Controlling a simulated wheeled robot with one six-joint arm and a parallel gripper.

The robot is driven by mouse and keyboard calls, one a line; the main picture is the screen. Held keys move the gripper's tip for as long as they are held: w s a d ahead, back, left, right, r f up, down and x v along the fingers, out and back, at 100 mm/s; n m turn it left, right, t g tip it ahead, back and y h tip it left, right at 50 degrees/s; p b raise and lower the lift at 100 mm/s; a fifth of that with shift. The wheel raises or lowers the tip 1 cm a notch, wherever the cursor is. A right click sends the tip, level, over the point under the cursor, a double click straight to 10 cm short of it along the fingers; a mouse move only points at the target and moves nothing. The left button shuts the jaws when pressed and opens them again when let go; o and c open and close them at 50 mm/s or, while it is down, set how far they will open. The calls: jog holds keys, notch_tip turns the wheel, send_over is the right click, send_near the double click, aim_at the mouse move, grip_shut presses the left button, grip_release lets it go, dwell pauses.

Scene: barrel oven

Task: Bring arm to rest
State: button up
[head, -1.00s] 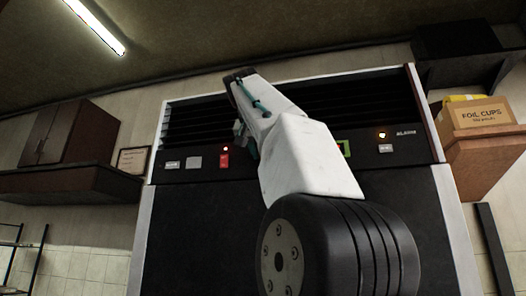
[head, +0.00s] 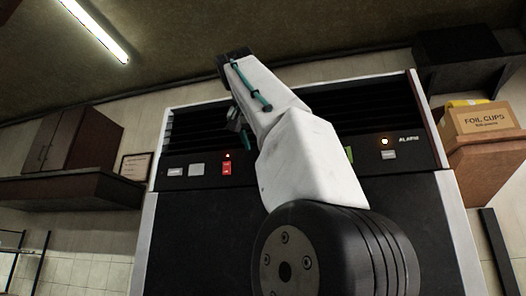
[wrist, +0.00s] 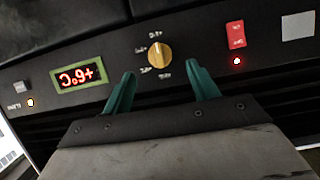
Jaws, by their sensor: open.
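My gripper shows in the wrist view (wrist: 160,95) as two teal fingers spread apart, with nothing between them. Beyond the fingertips is a control panel with a yellow-brown rotary knob (wrist: 160,55). The knob appears in front of the gap and apart from the fingers. In the head view my white arm rises across the oven front (head: 200,225), and the fingers are mostly hidden behind it. A red switch (head: 227,168) with a small lit lamp above it shows left of the arm. The green-framed display (wrist: 78,75) reads in glowing digits, upside down.
Dark slats run above the panel. A foil cups box (head: 485,118) sits on a right shelf. A brown cabinet (head: 70,140) stands on a left shelf (head: 75,190). A framed notice (head: 134,165) hangs beside the oven.

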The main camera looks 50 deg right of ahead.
jog(key=shift+s+a+r, duration=0.2)
jog(key=shift+a, duration=0.25)
dwell(0.3)
jog(key=w+a+f+n+y, duration=0.1)
jog(key=w+f+n+y, duration=0.3)
jog(key=w+f, duration=0.7)
jog(key=a+f+n+y, duration=0.1)
jog(key=a+f+n, duration=0.2)
jog(key=f, duration=0.6)
jog(key=a+f+n+y, duration=0.2)
jog(key=a+f, duration=0.1)
jog(key=f, duration=0.5)
jog(key=s+a+f+n+g+y, duration=0.1)
jog(key=s+a+f, duration=0.4)
jog(key=f, duration=0.7)
jog(key=s+a+f+n+g+y, duration=0.1)
jog(key=s+a+f+n+y, duration=0.1)
jog(key=s+a+f, duration=0.4)
jog(key=s+a+f+n+g+y, duration=0.1)
jog(key=s+a+f, duration=0.4)
jog(key=f, duration=1.5)
jog(key=s+y, duration=0.1)
jog(key=s, duration=0.4)
jog(key=shift+s+a+n+g, duration=0.15)
jog(key=shift+a+n+g, duration=0.15)
jog(key=shift+g, duration=0.1)
